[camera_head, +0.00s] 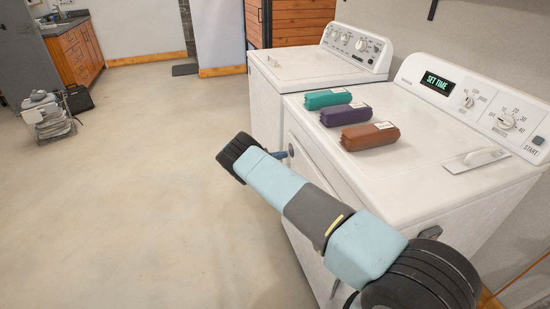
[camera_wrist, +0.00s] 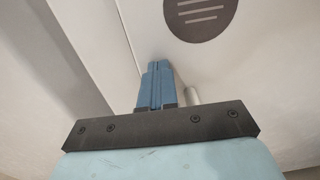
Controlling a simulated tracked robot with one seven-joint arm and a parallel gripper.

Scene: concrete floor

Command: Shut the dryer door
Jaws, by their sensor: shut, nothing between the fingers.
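The dryer (camera_head: 430,165) is the white machine at right with a lit SET TIME display. Its front faces left, and my arm covers much of it. The door (camera_head: 318,172) shows partly on that front; I cannot tell how far it stands open. My gripper (camera_head: 281,154) is at the upper part of the dryer's front, with its blue fingers together. In the wrist view my gripper (camera_wrist: 154,72) is shut and empty, close to white panels. A dark round plate with pale lines (camera_wrist: 200,12) lies just beyond the fingertips. Contact with the door cannot be told.
A white washer (camera_head: 315,68) stands beyond the dryer. Teal (camera_head: 328,98), purple (camera_head: 345,114) and brown (camera_head: 370,136) packages lie on the dryer top near a white lint-screen handle (camera_head: 476,158). A grey stacked object (camera_head: 48,116) stands at far left. The floor left of the machines is clear.

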